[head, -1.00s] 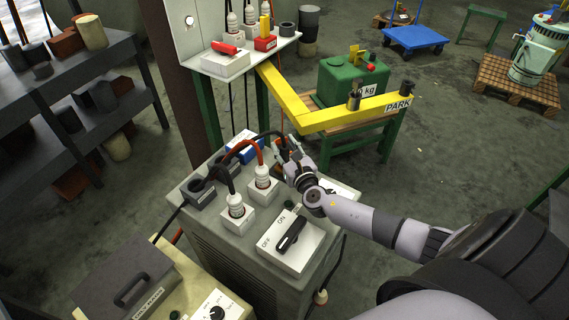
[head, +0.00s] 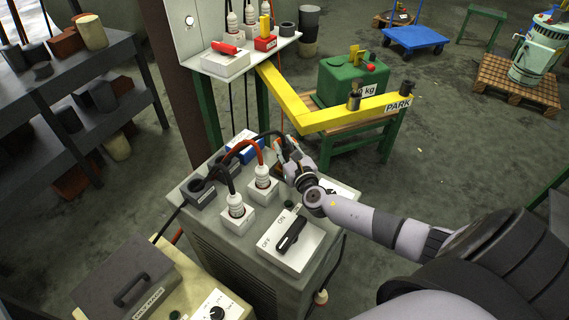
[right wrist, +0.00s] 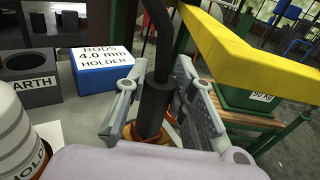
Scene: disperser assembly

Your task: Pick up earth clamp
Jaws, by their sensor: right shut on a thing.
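My right gripper (head: 290,160) is over the back right corner of the grey machine top (head: 275,235). In the right wrist view its two fingers (right wrist: 158,95) close from both sides on a dark upright cylinder with a black cable rising from its top, which I take to be the earth clamp (right wrist: 155,108). An orange-brown part shows below it. Its lower end is mostly hidden by the gripper. In the head view the hand covers most of it. My left gripper is not in view.
Beside the hand are white cable connectors (head: 236,207), a grey block marked EARTH (right wrist: 30,80), a blue rods holder box (right wrist: 103,77) and an ON/OFF switch box (head: 290,243). A yellow beam marked PARK (head: 330,118) stands close behind. A shelf (head: 75,105) is at left.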

